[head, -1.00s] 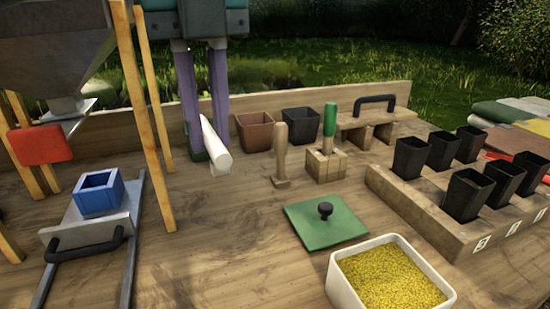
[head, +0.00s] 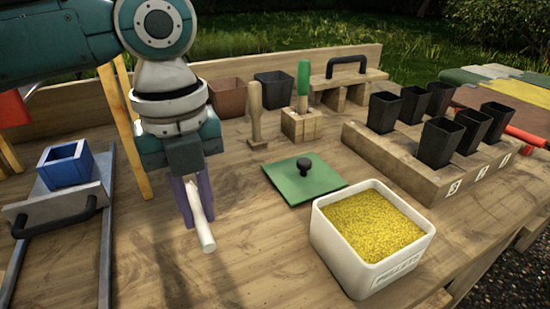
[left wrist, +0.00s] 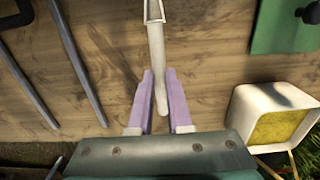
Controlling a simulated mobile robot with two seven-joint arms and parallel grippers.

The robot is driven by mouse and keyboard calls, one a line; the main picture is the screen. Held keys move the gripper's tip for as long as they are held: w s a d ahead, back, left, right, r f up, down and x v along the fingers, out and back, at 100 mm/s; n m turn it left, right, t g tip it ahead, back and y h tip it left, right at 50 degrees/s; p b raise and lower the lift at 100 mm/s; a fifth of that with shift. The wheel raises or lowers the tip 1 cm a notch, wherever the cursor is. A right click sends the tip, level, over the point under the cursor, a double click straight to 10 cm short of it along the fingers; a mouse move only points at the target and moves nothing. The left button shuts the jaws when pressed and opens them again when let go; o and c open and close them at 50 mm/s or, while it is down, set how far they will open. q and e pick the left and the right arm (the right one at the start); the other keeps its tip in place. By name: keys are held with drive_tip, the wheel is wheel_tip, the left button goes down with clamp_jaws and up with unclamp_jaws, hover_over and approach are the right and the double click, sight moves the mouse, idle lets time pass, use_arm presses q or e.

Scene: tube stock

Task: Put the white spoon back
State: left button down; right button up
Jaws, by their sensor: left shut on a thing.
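The white spoon (head: 203,232) is held in my left gripper (head: 191,207), with its pale rod end sticking out below the purple fingers in the head view. In the left wrist view the spoon (left wrist: 155,45) runs lengthwise between the fingers of the gripper (left wrist: 159,82), which are shut on its handle. Its wider end reaches the top edge of that picture and is partly cut off. The gripper is over the wooden table, left of the white tub (head: 345,262) of yellow grains. My right gripper is not in view.
A green lid with a black knob (head: 302,180) lies behind the tub. A wooden dibber (head: 256,115) and a block with a green-handled tool (head: 302,122) stand further back. A blue box (head: 66,165) sits at left. Black pots fill a wooden rack (head: 390,155) at right. Bare table lies around the gripper.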

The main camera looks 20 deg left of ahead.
sight(198, 214)
use_arm(q)
drive_tip(key=shift+f, duration=1.6)
drive_tip(key=shift+f, duration=0.2)
drive_tip(key=c, duration=0.8)
unclamp_jaws()
drive_tip(key=shift+c, duration=0.2)
